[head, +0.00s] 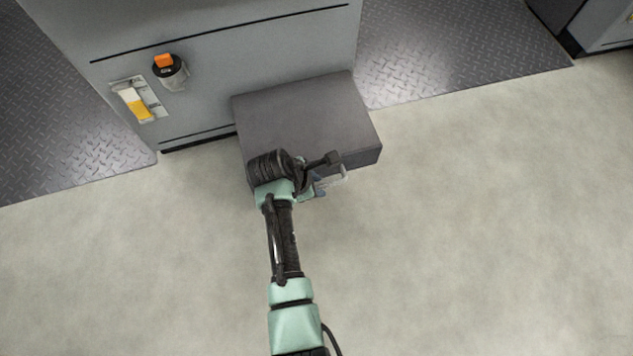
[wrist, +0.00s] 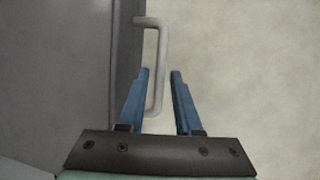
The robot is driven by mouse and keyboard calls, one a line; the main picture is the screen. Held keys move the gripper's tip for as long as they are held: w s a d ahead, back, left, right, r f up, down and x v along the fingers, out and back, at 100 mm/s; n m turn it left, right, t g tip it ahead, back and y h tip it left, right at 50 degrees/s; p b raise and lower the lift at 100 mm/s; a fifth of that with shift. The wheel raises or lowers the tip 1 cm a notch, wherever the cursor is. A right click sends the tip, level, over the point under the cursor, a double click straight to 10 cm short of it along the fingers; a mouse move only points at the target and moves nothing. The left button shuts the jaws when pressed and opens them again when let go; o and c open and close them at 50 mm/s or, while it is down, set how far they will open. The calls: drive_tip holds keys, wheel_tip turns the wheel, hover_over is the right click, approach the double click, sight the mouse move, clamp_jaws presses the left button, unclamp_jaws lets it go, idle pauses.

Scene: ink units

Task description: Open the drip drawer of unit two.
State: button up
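The drip drawer (head: 305,115) is a dark grey block low on the front of a grey unit (head: 230,60), jutting out over the floor. I cannot tell whether it is pulled out or simply built this way. Its pale handle (head: 343,174) is on the front face, partly hidden by my gripper (head: 322,186). In the wrist view the handle (wrist: 151,22) is a pale bracket beside the drawer's dark front edge (wrist: 126,50). My gripper's blue fingers (wrist: 160,74) are open, one on each side of the handle's bar, with a gap on the right side.
The unit's front carries an orange-topped black knob (head: 165,62) and a yellow and white lever (head: 135,102). Dark tread plates (head: 440,60) flank the unit. Another unit (head: 590,25) stands at the top right. The pale floor (head: 480,230) is clear.

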clamp_jaws()
idle(1.1)
